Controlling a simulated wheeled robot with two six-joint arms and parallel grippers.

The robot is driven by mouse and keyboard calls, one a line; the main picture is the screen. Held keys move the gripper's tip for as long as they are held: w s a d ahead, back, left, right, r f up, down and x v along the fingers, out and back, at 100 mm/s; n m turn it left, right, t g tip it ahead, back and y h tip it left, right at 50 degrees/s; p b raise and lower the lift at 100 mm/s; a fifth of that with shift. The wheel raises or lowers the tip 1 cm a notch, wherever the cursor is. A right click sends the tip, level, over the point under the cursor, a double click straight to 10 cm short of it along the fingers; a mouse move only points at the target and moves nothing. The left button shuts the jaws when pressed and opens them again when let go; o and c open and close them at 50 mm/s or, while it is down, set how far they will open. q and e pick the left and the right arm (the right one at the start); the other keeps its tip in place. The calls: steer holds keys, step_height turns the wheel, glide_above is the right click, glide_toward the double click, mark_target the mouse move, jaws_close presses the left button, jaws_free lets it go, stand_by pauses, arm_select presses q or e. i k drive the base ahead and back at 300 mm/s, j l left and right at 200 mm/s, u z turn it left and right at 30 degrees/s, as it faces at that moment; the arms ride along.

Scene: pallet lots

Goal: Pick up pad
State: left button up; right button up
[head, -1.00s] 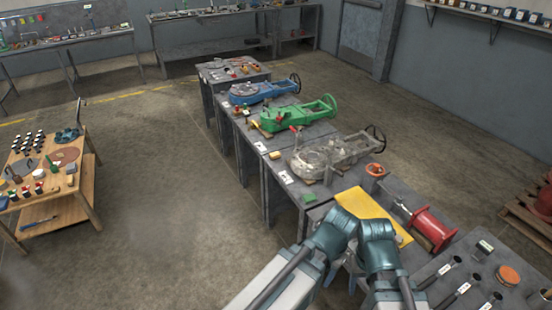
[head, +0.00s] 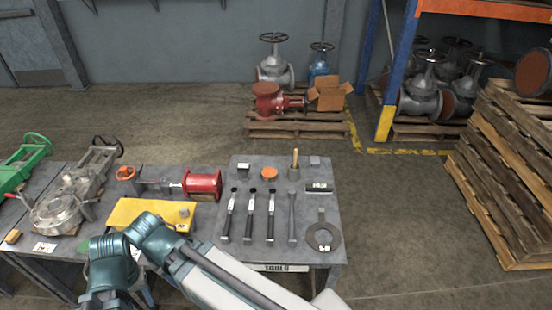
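No item is labelled as the pad. A small green flat piece (head: 84,245), partly hidden by my arm, lies on the grey bench at the left and could be a pad. An orange round disc (head: 269,173) lies flat on the tools table (head: 325,205), near its back edge, and could also be one. My teal and white arm links cover the lower left of the head view, in front of the yellow sheet (head: 125,212). No gripper fingers show, and nothing is seen held.
Several black-handled tools (head: 249,215), a dark ring (head: 323,237) and a wooden-handled brush or mallet (head: 295,160) lie on the tools table. A red spool device (head: 203,184) stands left of it. Stacked pallets (head: 505,180) are at the right.

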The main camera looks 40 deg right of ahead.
mark_target(314, 160)
steer(key=z, duration=2.2)
steer(key=l+z, duration=0.2)
steer(key=i+l+z, duration=0.2)
steer(key=l, duration=0.2)
steer(key=i+l+z, duration=0.25)
steer(key=i+l, duration=0.2)
steer(key=l, duration=0.2)
steer(key=i+l+z, duration=0.2)
steer(key=i+l, duration=0.25)
steer(key=i+l+u, duration=0.2)
steer(key=i, duration=0.2)
steer(key=i+l+u, duration=0.1)
steer(key=i+u, duration=0.15)
steer(key=i, duration=0.15)
steer(key=i+u, duration=0.2)
steer(key=u, duration=0.2)
steer(key=i+u, duration=0.25)
steer(key=u, duration=0.15)
steer(key=i+l+u, duration=0.2)
steer(key=u, duration=0.2)
steer(key=i+u, duration=0.2)
steer(key=u, duration=0.2)
steer(key=i+l+u, duration=0.1)
steer(key=u, duration=0.3)
steer(key=i+l+u, duration=0.15)
steer(key=u, duration=0.25)
steer(key=i+l+u, duration=0.2)
steer(key=u, duration=0.2)
steer(key=i+l+u, duration=0.15)
steer(key=u, duration=0.25)
